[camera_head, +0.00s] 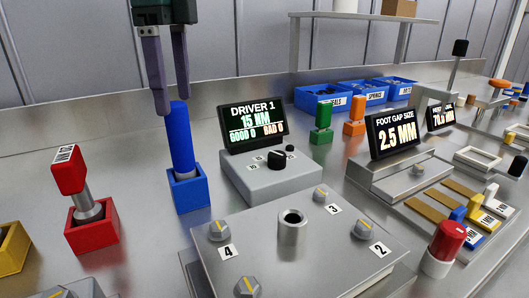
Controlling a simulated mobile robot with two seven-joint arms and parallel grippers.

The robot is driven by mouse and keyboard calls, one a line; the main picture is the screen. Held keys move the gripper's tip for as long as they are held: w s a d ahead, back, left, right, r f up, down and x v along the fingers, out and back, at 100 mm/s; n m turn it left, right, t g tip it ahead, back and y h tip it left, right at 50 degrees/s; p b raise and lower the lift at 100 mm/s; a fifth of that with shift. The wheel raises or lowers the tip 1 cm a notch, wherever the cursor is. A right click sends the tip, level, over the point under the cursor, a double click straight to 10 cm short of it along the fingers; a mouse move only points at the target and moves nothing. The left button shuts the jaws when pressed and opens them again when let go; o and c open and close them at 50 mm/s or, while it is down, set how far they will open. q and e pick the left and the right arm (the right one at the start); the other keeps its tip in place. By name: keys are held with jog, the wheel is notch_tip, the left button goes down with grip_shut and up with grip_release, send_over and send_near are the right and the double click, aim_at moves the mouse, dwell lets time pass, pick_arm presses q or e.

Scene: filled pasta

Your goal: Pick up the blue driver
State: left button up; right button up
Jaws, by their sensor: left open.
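The blue driver (181,140) stands upright in a blue square holder (188,190) on the metal bench, left of centre. My left gripper (172,105) comes down from the top of the view, with its two purple-grey fingers pointing downward. The fingers are apart, and the tips are at the height of the driver's top end. The left finger shows beside the driver's top and the right finger partly behind or above it. I cannot tell whether they touch it. The driver is still seated in its holder. My right gripper is not in view.
A red driver (69,170) leans in a red holder (91,226) to the left. A grey controller with a "DRIVER 1" screen (253,122) stands to the right. A metal plate with numbered knobs (290,265) is in front. Blue bins (325,98) stand behind.

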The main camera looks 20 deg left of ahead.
aim_at(182, 144)
pick_arm(q)
notch_tip(182, 144, down, 9)
jog(key=shift+f, duration=0.1)
grip_shut()
dwell(0.9)
